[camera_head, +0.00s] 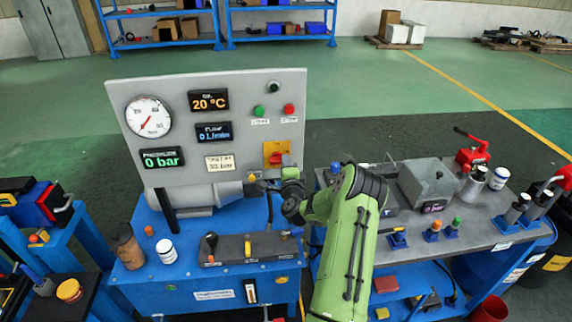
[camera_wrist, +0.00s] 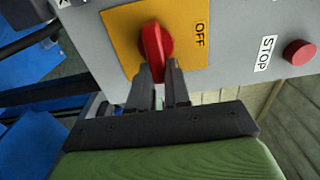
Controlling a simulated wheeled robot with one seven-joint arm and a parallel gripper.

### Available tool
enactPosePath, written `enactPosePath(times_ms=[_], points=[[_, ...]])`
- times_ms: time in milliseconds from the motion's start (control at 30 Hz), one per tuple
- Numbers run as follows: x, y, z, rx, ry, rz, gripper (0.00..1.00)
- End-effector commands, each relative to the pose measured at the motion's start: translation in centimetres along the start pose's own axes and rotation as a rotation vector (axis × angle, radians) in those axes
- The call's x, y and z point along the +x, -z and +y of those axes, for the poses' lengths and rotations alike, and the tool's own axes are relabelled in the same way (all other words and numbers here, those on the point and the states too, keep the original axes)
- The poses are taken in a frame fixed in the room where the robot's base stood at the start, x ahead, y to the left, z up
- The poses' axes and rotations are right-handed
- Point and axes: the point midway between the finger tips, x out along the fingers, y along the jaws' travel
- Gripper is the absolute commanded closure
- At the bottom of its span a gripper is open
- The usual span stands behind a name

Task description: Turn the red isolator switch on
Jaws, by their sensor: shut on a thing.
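The red isolator switch (camera_wrist: 152,45) is a red knob on a yellow plate (camera_wrist: 120,22). In the wrist view its long side runs roughly up and down the picture. The word OFF is printed on the plate to its right. The head view shows the yellow plate (camera_head: 268,148) at the lower right of the grey panel, with the knob partly hidden by my gripper. My gripper (camera_wrist: 162,72) is shut on the knob's lower end, its dark fingers on either side. In the head view my gripper (camera_head: 266,180) is at the panel's lower right.
The grey panel (camera_head: 185,90) carries a gauge, displays, a green button (camera_head: 259,110) and a red stop button (camera_wrist: 299,52). A grey cylinder (camera_head: 190,196) lies below the panel. A blue bench (camera_head: 180,275) with levers stands in front, and a cluttered grey table (camera_head: 470,225) stands right.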

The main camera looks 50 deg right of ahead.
Motion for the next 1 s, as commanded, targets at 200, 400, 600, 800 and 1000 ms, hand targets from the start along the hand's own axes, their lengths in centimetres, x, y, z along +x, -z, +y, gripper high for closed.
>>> enactPosePath(times_ms=[200, 400, 600, 800, 1000], points=[[-0.1, 0.1, 0.1, 0.003, -0.003, 0.001, 1.00], [-0.1, 0.1, 0.1, 0.003, -0.003, 0.001, 0.68], [0.0, 0.0, 0.1, 0.002, -0.002, 0.000, 0.57], [-0.5, -0.1, 0.1, 0.001, -0.001, -0.002, 0.57], [-4.0, 0.0, 0.7, -0.002, -0.001, -0.002, 0.57]])
